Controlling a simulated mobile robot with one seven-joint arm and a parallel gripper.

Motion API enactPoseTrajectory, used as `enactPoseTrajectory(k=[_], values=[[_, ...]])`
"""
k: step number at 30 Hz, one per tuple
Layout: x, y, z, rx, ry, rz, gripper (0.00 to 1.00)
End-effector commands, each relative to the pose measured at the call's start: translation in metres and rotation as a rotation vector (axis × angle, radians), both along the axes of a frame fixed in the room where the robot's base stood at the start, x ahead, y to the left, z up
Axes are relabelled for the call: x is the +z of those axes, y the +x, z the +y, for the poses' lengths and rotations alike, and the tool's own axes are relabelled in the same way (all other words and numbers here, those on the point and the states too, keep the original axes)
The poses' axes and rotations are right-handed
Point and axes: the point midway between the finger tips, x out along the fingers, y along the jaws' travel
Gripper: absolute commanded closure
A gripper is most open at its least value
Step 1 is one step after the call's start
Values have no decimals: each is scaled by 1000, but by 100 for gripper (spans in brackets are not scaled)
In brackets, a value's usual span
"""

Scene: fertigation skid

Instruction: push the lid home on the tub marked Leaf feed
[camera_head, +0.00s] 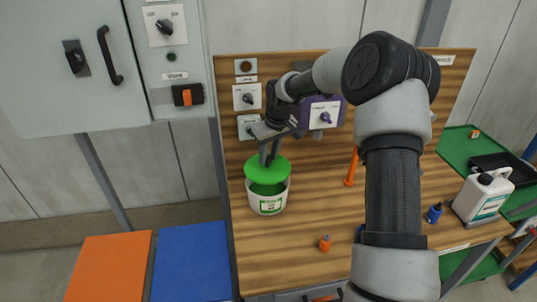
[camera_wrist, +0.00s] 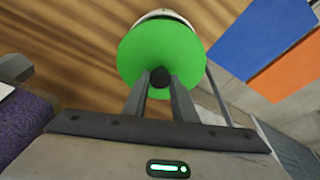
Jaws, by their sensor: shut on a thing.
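A white tub (camera_head: 266,201) with a green and white label, too small to read for certain, stands near the left edge of the wooden worktop. Its green lid (camera_head: 267,167) is above the tub's mouth, tilted, with a dark green gap showing below its front edge. My gripper (camera_head: 268,158) is over the lid, shut on the lid's dark knob. In the wrist view the lid (camera_wrist: 160,48) fills the space ahead of the fingers, the knob (camera_wrist: 160,77) is between the fingertips, and a little of the white tub shows behind it.
The wooden worktop (camera_head: 310,215) has free room right of the tub. An orange cap (camera_head: 325,243), a blue bottle (camera_head: 434,213) and a white jug (camera_head: 482,194) stand further right. Switch boxes, including a purple one (camera_head: 322,113), are on the upright board behind.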

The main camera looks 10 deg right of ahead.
Motion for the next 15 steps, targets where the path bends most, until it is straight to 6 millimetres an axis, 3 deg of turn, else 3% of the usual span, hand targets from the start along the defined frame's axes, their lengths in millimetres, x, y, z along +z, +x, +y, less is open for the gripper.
enactPoseTrajectory(k=[6,15], values=[[-15,0,0,1,-1,-1,100],[-16,0,0,1,-1,-1,100]])
